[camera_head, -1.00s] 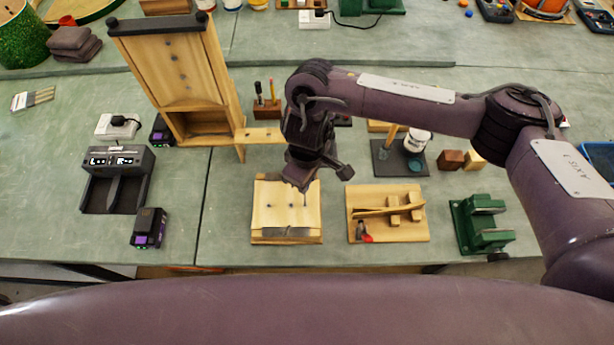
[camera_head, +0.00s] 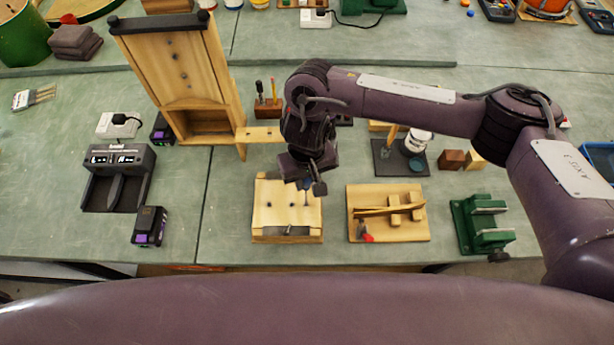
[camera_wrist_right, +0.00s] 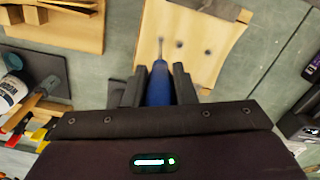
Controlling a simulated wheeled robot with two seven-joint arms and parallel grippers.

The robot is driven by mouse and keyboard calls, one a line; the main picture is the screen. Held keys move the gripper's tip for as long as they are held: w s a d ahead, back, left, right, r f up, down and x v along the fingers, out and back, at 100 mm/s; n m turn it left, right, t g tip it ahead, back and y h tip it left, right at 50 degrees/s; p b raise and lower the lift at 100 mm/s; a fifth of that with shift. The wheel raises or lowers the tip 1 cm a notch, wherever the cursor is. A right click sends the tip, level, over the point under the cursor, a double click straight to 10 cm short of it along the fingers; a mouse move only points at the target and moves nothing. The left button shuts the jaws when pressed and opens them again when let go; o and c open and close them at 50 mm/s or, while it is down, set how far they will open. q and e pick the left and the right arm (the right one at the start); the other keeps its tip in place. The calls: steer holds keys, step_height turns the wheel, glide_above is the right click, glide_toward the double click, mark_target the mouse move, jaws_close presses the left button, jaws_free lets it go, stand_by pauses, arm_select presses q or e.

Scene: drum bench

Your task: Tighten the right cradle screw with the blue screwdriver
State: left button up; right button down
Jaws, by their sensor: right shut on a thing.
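The blue screwdriver (camera_wrist_right: 158,88) is held between the fingers of my right gripper (camera_wrist_right: 159,80) in the right wrist view. Its thin shaft points away from the gripper, over the wooden cradle (camera_wrist_right: 210,28). In the head view my right gripper (camera_head: 308,183) is above the back right part of the cradle (camera_head: 272,222). Dark screw heads or holes (camera_wrist_right: 208,52) show on the cradle's top. One dark spot lies just right of the shaft tip; I cannot tell whether the tip touches anything. My left gripper is out of view.
A wooden board with loose pieces and a red-tipped tool (camera_head: 412,229) lies right of the cradle. A green vise (camera_head: 478,224) stands farther right. A tall wooden frame (camera_head: 185,75) stands behind left. A charger (camera_head: 119,160) and battery (camera_head: 149,227) sit left. Bench between battery and cradle is clear.

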steer(key=m, duration=0.5)
steer(key=shift+a, duration=0.1)
steer(key=shift+r, duration=0.15)
stand_by(0.4)
steer(key=n, duration=1)
steer(key=shift+w+d, duration=0.1)
steer(key=shift+d, duration=0.1)
steer(key=n+b, duration=0.1)
steer(key=n, duration=0.4)
steer(key=shift+w+n, duration=0.1)
steer(key=shift+n, duration=0.2)
steer(key=n+b, duration=0.1)
steer(key=n, duration=0.3)
steer(key=shift+w, duration=0.1)
